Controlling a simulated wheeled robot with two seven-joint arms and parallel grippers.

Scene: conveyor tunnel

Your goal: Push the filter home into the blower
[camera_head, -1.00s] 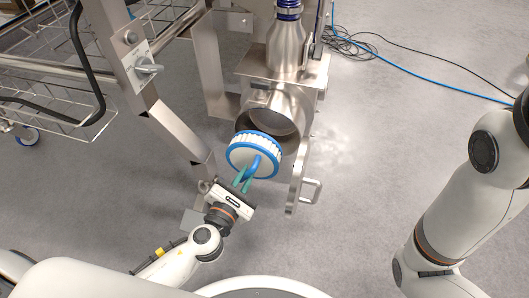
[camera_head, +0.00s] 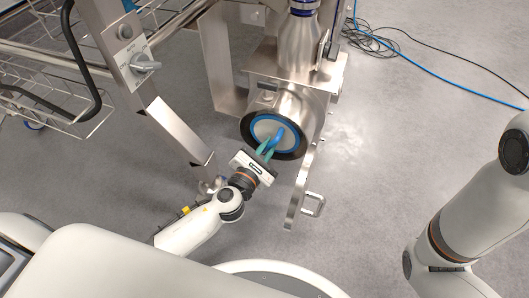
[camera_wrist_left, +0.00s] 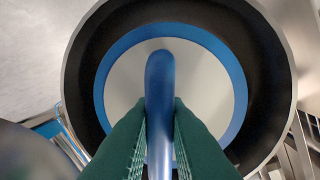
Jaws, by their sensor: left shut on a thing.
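The filter (camera_head: 262,130) is a round light disc with a blue rim and a blue loop handle. In the head view it sits inside the round dark-edged mouth of the metal blower (camera_head: 290,103); its pleated side is hidden there. My left gripper (camera_head: 268,149) is shut on the blue handle. In the left wrist view the green fingers (camera_wrist_left: 160,135) clasp the handle from both sides, and the filter face (camera_wrist_left: 210,85) lies within the dark ring of the blower mouth (camera_wrist_left: 268,75). How deep the filter sits is hard to tell. My right gripper is out of view.
The blower's open metal door (camera_head: 300,190) with a handle hangs to the right of the mouth. A slanted metal post with a switch (camera_head: 144,66) and a wire basket (camera_head: 60,110) stand at left. Blue and black cables lie on the floor at upper right.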

